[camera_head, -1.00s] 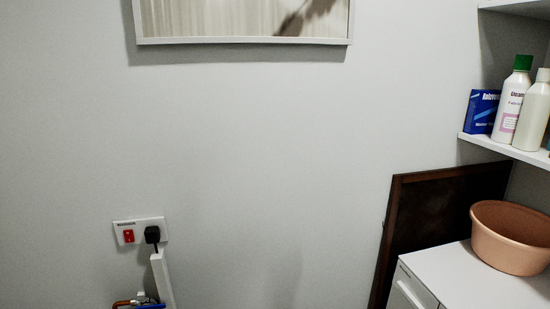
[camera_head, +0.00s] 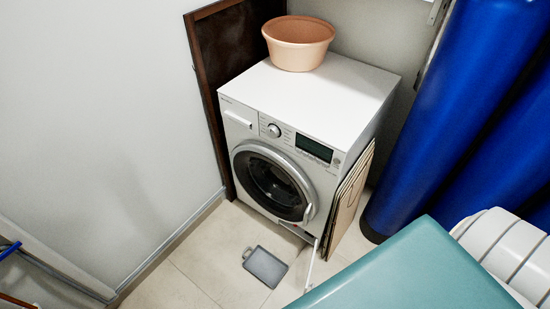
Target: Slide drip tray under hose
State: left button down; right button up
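A flat grey tray with a handle-like tab, the drip tray (camera_head: 265,267), lies on the floor tiles in front of the washing machine (camera_head: 285,145). It is apart from the machine. A small white flap (camera_head: 311,264) stands open at the machine's lower right front. A small reddish spot (camera_head: 295,228) shows near the opening by the flap; I cannot make out a hose there. Neither of my grippers is in view.
A peach basin (camera_head: 298,42) stands on the machine. Flat folded boards (camera_head: 349,200) lean on its right side. Large blue cylinders (camera_head: 450,110) and a teal surface (camera_head: 420,275) fill the right. A dark framed panel (camera_head: 222,75) leans behind. Floor left of the tray is clear.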

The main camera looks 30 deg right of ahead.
aim_at(267, 267)
jog(key=k+z, duration=0.35)
jog(key=k+j+z, duration=0.1)
jog(key=z, duration=0.25)
